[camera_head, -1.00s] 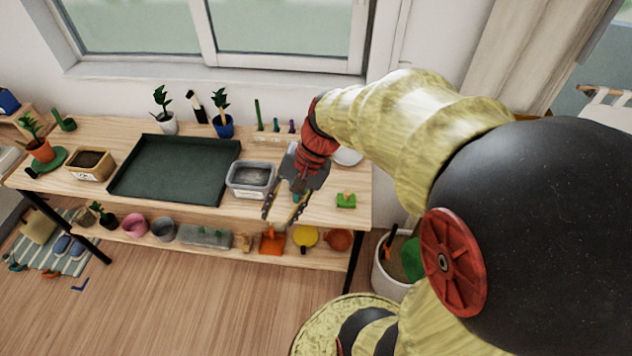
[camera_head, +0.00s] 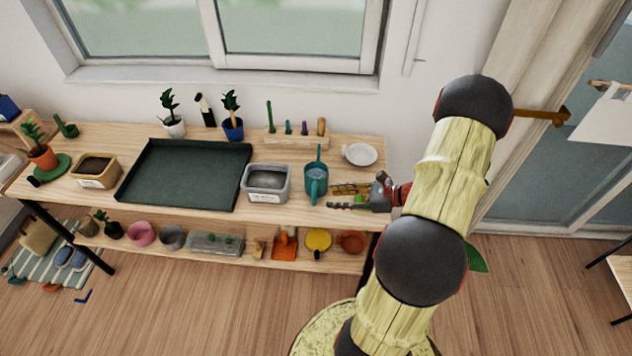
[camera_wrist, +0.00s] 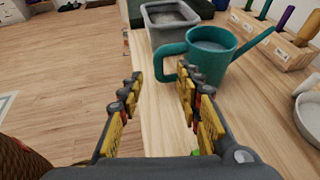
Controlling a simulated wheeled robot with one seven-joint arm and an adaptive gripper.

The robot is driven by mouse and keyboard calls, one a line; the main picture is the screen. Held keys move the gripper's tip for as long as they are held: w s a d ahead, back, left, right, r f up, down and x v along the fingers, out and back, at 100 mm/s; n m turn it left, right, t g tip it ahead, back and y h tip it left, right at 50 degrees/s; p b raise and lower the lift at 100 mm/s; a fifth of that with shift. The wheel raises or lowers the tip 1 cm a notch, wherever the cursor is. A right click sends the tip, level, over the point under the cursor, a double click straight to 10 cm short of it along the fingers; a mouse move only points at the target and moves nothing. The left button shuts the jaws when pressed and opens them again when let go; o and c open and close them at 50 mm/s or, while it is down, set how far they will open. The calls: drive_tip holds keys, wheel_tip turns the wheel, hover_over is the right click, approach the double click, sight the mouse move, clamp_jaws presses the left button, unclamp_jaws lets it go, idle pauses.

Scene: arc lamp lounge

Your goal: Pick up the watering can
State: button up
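The teal watering can (camera_head: 316,179) stands upright near the right end of the wooden table, to the right of a grey tub. In the wrist view the watering can (camera_wrist: 216,62) is just ahead, with its loop handle towards my gripper and its spout pointing up to the right. My gripper (camera_head: 333,197) is open, level and empty, just right of the can in the head view. In the wrist view the handle shows beyond the gap between the fingertips of my gripper (camera_wrist: 160,76). I cannot tell whether a fingertip touches it.
The grey tub (camera_head: 268,196) stands left of the can, beside a dark green tray (camera_head: 185,175). A white dish (camera_head: 360,154) is behind my gripper to the right. A wooden rack (camera_head: 297,141) with several upright tools stands behind the can.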

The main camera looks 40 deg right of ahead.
drive_tip(key=x, duration=0.1)
drive_tip(key=b+x, duration=0.1)
drive_tip(key=x, duration=0.1)
drive_tip(key=f+b+x, duration=0.1)
drive_tip(key=x, duration=0.1)
drive_tip(key=shift+a+f, duration=0.1)
drive_tip(key=shift+w+a+f, duration=0.1)
drive_tip(key=shift+w+a, duration=0.1)
drive_tip(key=shift+w, duration=0.15)
drive_tip(key=shift+c, duration=1)
clamp_jaws()
